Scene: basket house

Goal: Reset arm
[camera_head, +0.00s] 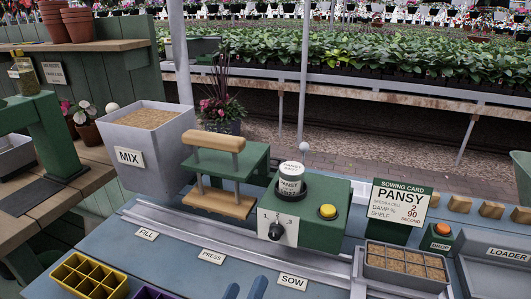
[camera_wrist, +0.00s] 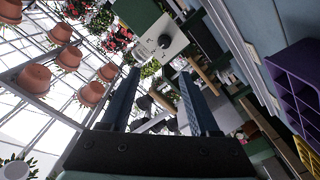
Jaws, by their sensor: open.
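My gripper (camera_head: 245,289) shows at the bottom edge of the head view as two blue fingertips, low in front of the sowing machine; the rest of the arm is out of that view. In the wrist view my gripper (camera_wrist: 160,72) is open, its two dark blue fingers apart with nothing between them. The green sowing machine (camera_head: 325,222) has a dial, a yellow button and a PANSY seed can (camera_head: 290,180) standing upright on top. Its dial plate (camera_wrist: 160,42) also shows beyond the fingers in the wrist view. My gripper touches nothing that I can see.
A filled seed tray (camera_head: 405,262) sits right on the rail by the sowing card (camera_head: 400,207). A MIX bin (camera_head: 145,140) and a green press (camera_head: 225,170) stand left. A yellow tray (camera_head: 90,275) and purple tray (camera_head: 150,293) lie front left. A loader (camera_head: 500,260) stands right.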

